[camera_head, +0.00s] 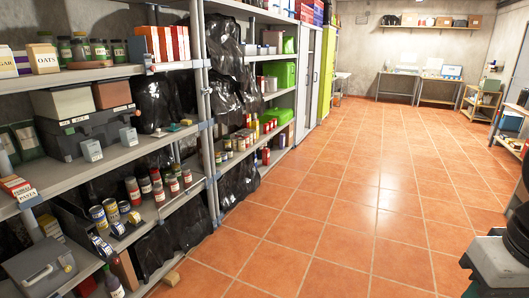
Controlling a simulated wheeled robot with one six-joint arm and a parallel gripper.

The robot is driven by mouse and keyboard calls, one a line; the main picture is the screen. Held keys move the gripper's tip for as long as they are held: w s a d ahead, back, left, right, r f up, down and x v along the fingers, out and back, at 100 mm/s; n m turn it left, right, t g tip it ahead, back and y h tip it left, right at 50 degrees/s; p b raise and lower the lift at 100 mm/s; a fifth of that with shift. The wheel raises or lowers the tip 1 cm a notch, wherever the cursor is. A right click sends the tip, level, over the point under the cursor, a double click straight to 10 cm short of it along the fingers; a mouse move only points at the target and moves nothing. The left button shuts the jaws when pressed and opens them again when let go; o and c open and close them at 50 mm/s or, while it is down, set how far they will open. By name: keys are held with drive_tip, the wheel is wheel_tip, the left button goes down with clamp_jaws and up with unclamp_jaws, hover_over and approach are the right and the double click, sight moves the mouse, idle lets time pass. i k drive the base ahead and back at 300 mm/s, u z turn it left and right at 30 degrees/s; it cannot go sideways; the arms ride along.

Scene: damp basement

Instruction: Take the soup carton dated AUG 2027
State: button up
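A row of red-and-white cartons (163,43) stands upright on the top shelf at the left; their printing and dates are too small to read. Small red-and-white boxes (15,187) lie on the shelf at the far left edge, with dates also unreadable. I cannot tell which, if any, is the soup carton dated AUG 2027. My gripper's fingers do not show. A dark and grey part at the lower right edge seems to be my own body or arm.
Metal shelving (160,211) lines the left with cans, jars, a toolbox (85,130) and black plastic-wrapped bundles (225,45). A wood block (172,278) lies at the shelf foot. Tables (438,88) stand at the back. The tiled floor (340,200) is clear.

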sight(150, 32)
drive_tip(key=z, duration=0.05)
drive_tip(key=i, duration=2)
drive_tip(key=u, duration=0.9)
drive_tip(key=i, duration=1.5)
drive_tip(key=u, duration=0.9)
drive_tip(key=i, duration=0.25)
drive_tip(key=u, duration=0.05)
